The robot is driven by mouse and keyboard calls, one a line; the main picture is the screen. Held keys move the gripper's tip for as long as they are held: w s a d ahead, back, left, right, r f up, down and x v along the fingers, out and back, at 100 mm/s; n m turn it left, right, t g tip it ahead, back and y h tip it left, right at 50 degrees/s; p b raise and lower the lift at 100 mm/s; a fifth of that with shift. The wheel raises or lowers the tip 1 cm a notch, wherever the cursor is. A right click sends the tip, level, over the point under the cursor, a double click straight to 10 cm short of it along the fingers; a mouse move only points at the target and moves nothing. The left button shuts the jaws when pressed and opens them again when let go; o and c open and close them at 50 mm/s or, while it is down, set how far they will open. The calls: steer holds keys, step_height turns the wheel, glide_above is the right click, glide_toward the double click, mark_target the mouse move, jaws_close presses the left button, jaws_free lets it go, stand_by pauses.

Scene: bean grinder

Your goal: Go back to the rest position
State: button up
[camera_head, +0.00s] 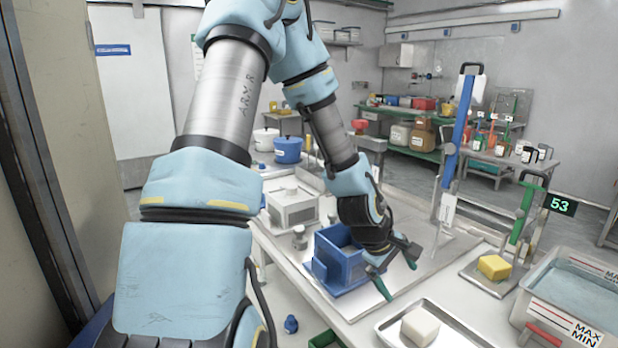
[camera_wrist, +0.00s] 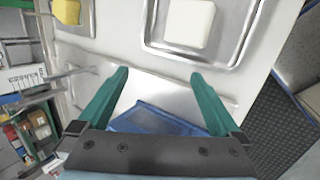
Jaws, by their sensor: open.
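My gripper (camera_head: 398,272) hangs over the bench, just right of a blue open-topped box (camera_head: 332,256) on a metal plate. In the wrist view my gripper (camera_wrist: 160,88) shows two green fingers spread wide apart, with nothing between them but the metal plate. The blue box (camera_wrist: 150,118) shows there behind the fingers, partly hidden by the gripper body. My arm crosses the head view from the lower left and hides part of the bench.
A metal tray with a pale block (camera_head: 420,327) lies at the front. A yellow block (camera_head: 494,267) sits by a green-handled stand (camera_head: 524,215). A water tub (camera_head: 570,300) is at right. A tall blue lever (camera_head: 456,135) rises behind my gripper. A grey box (camera_head: 292,208) stands left.

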steer(key=s+a+r+m+y, duration=0.1)
steer(key=a+r+m+y, duration=0.2)
steer(key=a, duration=0.6)
steer(key=s+a+r+m+y, duration=0.15)
steer(key=a+r, duration=0.25)
steer(key=a, duration=0.5)
steer(key=a+r+m+y, duration=0.1)
steer(key=a+r+m, duration=0.3)
steer(key=a, duration=0.4)
step_height(320, 180, down, 9)
steer(key=s+b, duration=0.2)
steer(key=b, duration=0.5)
steer(key=shift+a+f+g+b, duration=0.2)
steer(key=shift+g+b, duration=0.1)
steer(key=shift+b, duration=0.1)
